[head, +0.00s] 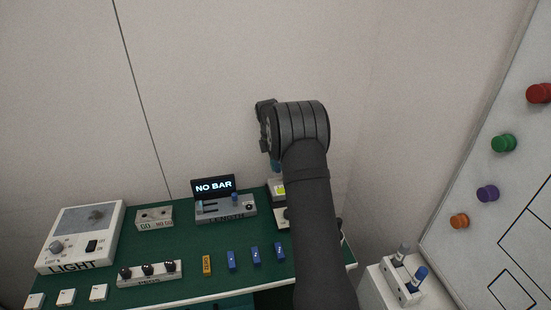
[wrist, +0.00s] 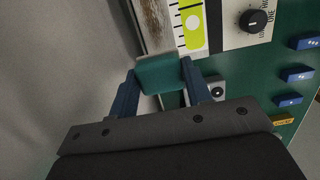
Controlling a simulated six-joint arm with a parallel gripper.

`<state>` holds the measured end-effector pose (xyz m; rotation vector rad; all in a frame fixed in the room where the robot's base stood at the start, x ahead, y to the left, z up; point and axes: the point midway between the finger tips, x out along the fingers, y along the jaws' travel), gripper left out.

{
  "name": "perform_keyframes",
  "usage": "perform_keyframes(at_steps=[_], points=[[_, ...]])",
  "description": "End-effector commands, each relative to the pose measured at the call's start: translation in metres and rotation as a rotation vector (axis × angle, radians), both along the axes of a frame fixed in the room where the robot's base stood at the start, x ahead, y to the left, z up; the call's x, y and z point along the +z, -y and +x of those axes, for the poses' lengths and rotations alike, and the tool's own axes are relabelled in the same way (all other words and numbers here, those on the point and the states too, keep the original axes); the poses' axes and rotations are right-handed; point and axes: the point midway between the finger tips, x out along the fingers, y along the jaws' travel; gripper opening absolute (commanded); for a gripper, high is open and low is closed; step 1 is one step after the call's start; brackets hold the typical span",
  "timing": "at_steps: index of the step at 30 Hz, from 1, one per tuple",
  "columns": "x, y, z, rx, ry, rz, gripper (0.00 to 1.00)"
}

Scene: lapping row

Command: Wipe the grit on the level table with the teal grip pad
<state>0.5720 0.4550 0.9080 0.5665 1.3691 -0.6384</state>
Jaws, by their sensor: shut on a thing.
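The teal grip pad (wrist: 160,76) is held between the two blue fingers of my gripper (wrist: 161,86) in the wrist view, which is shut on it. A paler strip shows along its far edge. Just beyond the pad is the level table, with a brown, speckled patch of grit (wrist: 154,22) on its pale surface, next to a black-marked scale and a yellow-green vial (wrist: 192,24). The pad overlaps the near end of this surface in the picture; I cannot tell whether it touches. In the head view my arm hides most of the level device (head: 278,189) and the gripper.
A black knob (wrist: 254,21) sits right of the vial. Several blue blocks (head: 255,254) and a yellow block (head: 207,265) lie on the green bench. The length gauge (head: 225,210) reads "NO BAR". A light box (head: 80,236) stands at left. A marker holder (head: 402,282) is at right.

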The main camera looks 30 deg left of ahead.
Motion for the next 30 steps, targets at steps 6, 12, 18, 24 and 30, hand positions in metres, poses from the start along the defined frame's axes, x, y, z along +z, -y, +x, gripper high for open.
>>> perform_keyframes(at_steps=[6, 12, 18, 24, 30], points=[[-0.021, 0.000, 0.000, 0.000, -0.001, -0.001, 0.26], [-0.039, 0.000, 0.000, -0.001, -0.001, -0.001, 0.26], [-0.058, 0.000, 0.000, -0.001, -0.002, -0.002, 0.26], [-0.068, 0.011, 0.010, -0.004, -0.001, -0.001, 0.23], [-0.067, 0.024, 0.024, -0.004, -0.001, -0.001, 0.23]])
